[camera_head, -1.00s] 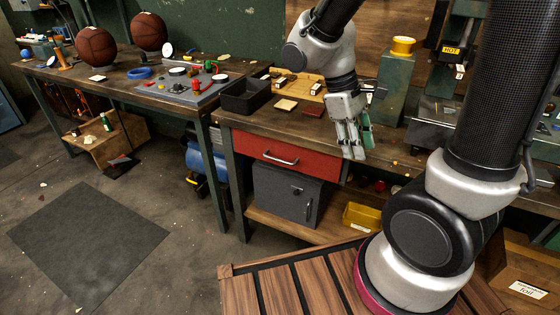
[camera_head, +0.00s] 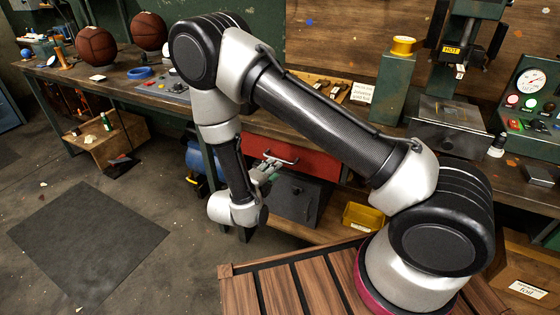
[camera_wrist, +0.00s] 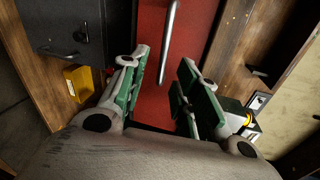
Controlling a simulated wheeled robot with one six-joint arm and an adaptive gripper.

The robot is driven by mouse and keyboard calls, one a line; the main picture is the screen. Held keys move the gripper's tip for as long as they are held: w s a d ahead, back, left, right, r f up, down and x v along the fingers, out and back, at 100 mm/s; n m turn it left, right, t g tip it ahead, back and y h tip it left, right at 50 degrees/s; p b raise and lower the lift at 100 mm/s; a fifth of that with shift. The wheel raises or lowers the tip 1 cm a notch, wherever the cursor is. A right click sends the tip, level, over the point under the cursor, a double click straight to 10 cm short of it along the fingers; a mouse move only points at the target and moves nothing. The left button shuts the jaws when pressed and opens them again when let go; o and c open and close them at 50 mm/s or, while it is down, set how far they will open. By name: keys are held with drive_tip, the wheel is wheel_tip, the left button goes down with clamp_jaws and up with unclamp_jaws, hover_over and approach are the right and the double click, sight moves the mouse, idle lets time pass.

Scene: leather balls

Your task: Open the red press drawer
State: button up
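The red drawer (camera_head: 308,158) is under the workbench, and its front looks flush with the bench. Its silver bar handle (camera_head: 281,158) also shows in the wrist view (camera_wrist: 169,42), running up and down there. My gripper (camera_head: 268,170) is in front of the drawer near the handle, partly hidden by my arm. In the wrist view my gripper (camera_wrist: 158,90) has its green-padded fingers spread apart, with red drawer front visible between them. The handle's lower end lies between the fingertips, beyond them; no contact shows.
A grey metal box (camera_head: 293,196) with a latch stands on the shelf below the drawer. A yellow bin (camera_head: 362,217) is right of it. My arm covers much of the bench top. A wooden slatted platform (camera_head: 290,289) is in front; the floor at left is open.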

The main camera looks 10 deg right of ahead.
sight(280, 160)
drive_tip(key=shift+n+t, duration=0.3)
drive_tip(key=shift+n, duration=0.6)
drive_tip(key=x, duration=0.7)
drive_tip(key=shift+w, duration=0.45)
drive_tip(key=shift+d, duration=0.1)
clamp_jaws()
